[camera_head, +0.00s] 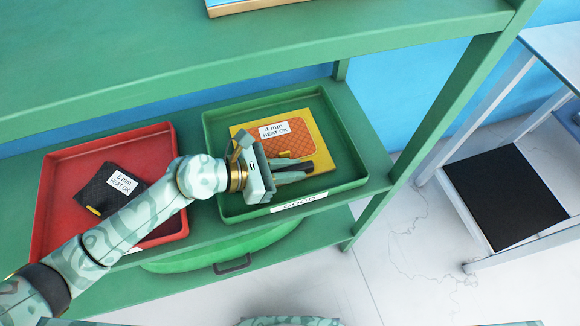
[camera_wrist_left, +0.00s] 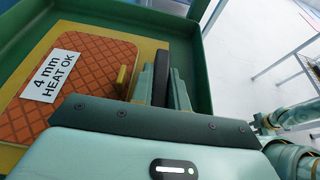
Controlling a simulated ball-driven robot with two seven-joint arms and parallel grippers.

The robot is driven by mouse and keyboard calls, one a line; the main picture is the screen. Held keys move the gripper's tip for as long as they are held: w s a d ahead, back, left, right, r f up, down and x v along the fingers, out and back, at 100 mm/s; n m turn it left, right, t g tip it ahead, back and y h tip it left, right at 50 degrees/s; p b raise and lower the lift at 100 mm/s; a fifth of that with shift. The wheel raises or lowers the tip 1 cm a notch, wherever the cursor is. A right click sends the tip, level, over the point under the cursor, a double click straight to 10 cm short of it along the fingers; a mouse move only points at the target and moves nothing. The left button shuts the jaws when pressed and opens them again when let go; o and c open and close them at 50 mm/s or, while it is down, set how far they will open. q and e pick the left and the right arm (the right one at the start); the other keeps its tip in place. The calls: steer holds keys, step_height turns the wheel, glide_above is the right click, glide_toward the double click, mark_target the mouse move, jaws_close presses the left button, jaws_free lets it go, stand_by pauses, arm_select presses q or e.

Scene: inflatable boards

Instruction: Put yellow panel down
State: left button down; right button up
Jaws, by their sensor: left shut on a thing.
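The yellow panel (camera_head: 317,125) has an orange textured patch and a white label reading "4 mm HEAT OK". It is within the green tray (camera_head: 215,135) on the green shelf, looking flat; whether it touches the tray floor is hard to tell. My left gripper (camera_head: 308,170) is low over the panel's near right part, shut on the panel. In the left wrist view the panel (camera_wrist_left: 110,34) lies left of and under the fingers (camera_wrist_left: 160,78), with a small yellow tab beside them. The exact grip is partly hidden by the fingers. My right gripper is not in view.
A red tray (camera_head: 50,205) to the left holds a black panel (camera_head: 103,193) labelled "6 mm HEAT OK", partly behind my left arm. A shelf board (camera_head: 150,65) overhangs the trays and a green post (camera_head: 450,110) stands at right. A grey rack with a black board (camera_head: 505,195) stands further right.

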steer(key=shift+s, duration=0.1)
arm_select(q)
steer(key=c, duration=1.4)
jaws_free()
steer(key=shift+o, duration=0.2)
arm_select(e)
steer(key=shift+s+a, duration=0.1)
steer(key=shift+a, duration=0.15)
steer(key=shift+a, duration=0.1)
